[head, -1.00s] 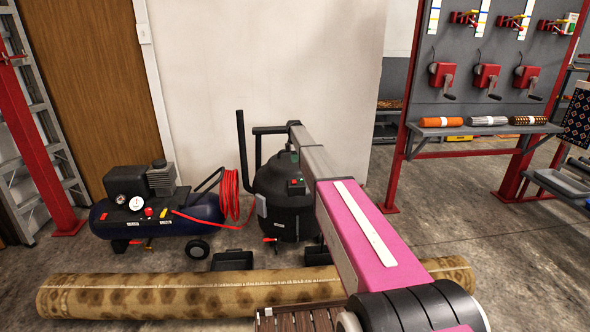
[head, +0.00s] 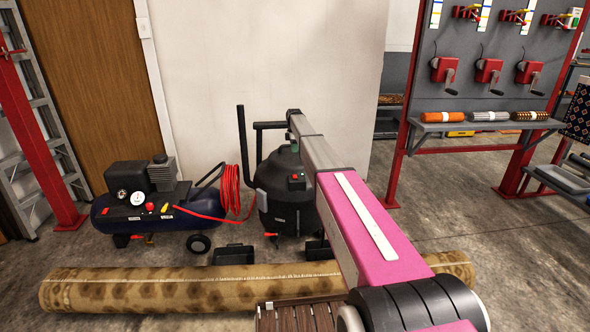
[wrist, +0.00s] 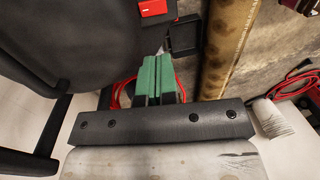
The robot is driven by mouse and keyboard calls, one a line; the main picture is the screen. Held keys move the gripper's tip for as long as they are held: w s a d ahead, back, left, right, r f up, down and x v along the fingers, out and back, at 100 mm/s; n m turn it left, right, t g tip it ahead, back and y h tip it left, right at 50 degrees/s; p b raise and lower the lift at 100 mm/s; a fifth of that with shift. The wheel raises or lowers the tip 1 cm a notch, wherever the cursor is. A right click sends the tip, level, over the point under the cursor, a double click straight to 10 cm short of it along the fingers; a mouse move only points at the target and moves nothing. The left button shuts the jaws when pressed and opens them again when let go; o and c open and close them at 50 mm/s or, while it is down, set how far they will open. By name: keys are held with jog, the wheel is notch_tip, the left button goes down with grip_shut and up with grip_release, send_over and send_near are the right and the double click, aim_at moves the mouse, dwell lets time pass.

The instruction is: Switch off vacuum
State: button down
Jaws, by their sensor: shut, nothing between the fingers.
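The vacuum (head: 272,190) is a black drum standing on the floor by the wall. A small dark box on its front carries a red switch and a green mark (head: 296,181). In the wrist view the black drum (wrist: 75,40) fills the upper left, with a red switch part (wrist: 154,8) at the top edge. My gripper (wrist: 160,62) shows green fingers that are together and empty, beside the drum and apart from the red part in the picture.
A blue compressor (head: 165,222) with a red hose (head: 231,190) stands left of the vacuum. A rolled patterned rug (head: 150,290) lies across the floor in front, with a dark tray (head: 233,255) behind it. A red-framed tool rack (head: 480,128) stands right.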

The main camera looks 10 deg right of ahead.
aim_at(295, 175)
jog(key=shift+f, duration=0.1)
jog(key=f, duration=0.4)
jog(key=s+f, duration=0.1)
jog(key=f, duration=0.4)
jog(key=s+f, duration=0.1)
jog(key=f, duration=0.3)
jog(key=shift+f, duration=0.35)
jog(key=shift+s+f+t, duration=0.3)
jog(key=shift+s+t, duration=0.05)
jog(key=shift+t, duration=0.05)
jog(key=shift+w+f, duration=0.1)
jog(key=shift+w, duration=0.1)
jog(key=shift+w, duration=0.2)
jog(key=shift+w, duration=0.75)
